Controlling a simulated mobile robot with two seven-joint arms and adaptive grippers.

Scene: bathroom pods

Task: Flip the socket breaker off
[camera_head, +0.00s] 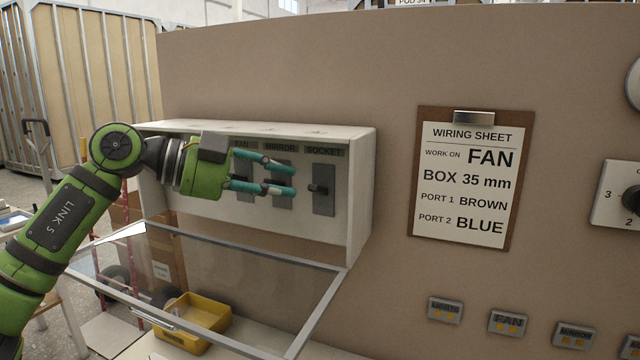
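The socket breaker (324,204) is a dark grey plate with a small black lever, under the label SOCKET at the right end of the white breaker box (360,200). Its lever sticks out toward the left at about mid-height. My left gripper (292,179) has green-teal fingers that are apart with nothing seen between them. Its fingertips point right, in front of the mirror breaker (282,201), a little left of the socket lever and apart from it. My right gripper is not in view.
The box's clear cover (230,285) hangs open below it, sticking outward. A yellow bin (205,312) stands under the cover. A wiring sheet clipboard (466,178) hangs on the wall to the right, above small labelled plates (508,323). A dial (620,195) is at the far right.

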